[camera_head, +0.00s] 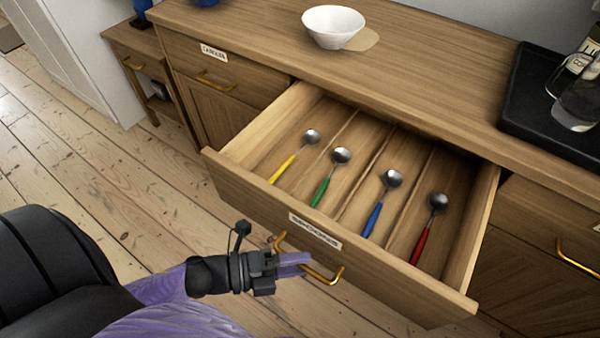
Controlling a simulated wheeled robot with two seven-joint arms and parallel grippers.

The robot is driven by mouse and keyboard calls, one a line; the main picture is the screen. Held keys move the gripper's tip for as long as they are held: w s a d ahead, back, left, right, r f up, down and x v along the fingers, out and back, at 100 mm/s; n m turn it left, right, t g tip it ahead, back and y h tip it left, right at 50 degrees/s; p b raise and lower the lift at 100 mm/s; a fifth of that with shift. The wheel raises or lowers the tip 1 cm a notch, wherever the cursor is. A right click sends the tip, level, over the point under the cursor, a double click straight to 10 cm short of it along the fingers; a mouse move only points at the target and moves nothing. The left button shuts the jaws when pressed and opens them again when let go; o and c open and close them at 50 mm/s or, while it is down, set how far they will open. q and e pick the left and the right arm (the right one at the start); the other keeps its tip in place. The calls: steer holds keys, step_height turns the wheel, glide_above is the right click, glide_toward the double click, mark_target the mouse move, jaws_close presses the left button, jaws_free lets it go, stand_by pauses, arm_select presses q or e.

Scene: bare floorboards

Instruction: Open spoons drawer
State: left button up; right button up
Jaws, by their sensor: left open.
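The spoons drawer (232,187) stands pulled out from the wooden cabinet. Inside, in separate compartments, lie a yellow-handled spoon (283,169), a green-handled spoon (320,191), a blue-handled spoon (374,219) and a red-handled spoon (419,245). Its front has a label (315,230), too small to read surely, and a brass handle (335,278). My left gripper (304,262) is at the handle's left part, its fingers overlapping it in the picture. The jaws are open; contact with the handle cannot be told. My right gripper is not in view.
A black tray (545,105) with a glass jug (577,105) and a bottle is at the right. A shut drawer (250,82) is to the left.

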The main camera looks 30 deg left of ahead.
arm_select(q)
steer(key=p+v, duration=0.1)
steer(key=v, duration=0.8)
steer(key=shift+p, duration=0.35)
steer(key=shift+s, duration=0.1)
